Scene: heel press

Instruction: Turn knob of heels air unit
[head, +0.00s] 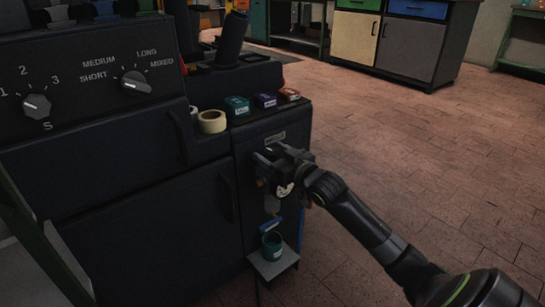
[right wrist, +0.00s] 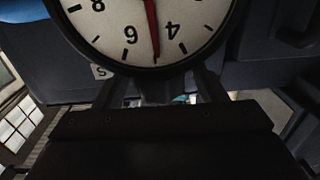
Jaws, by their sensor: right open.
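The air unit is on the front of the dark machine, under a small label plate (head: 275,138). Its white gauge (head: 285,188) is partly visible below my right gripper (head: 268,160). In the right wrist view the gauge (right wrist: 150,25) is large and close, with a red needle pointing near the 5 position. My right gripper is open at the unit, its two fingers (right wrist: 160,92) spread below the gauge. The unit's knob is hidden, and I cannot tell whether the fingers are around it or touching it. My left gripper is not in view.
Tape rolls (head: 212,121) and small boxes (head: 265,101) line the machine's ledge. Two dial knobs (head: 37,105) are on the upper panel. The brick floor to the right is clear.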

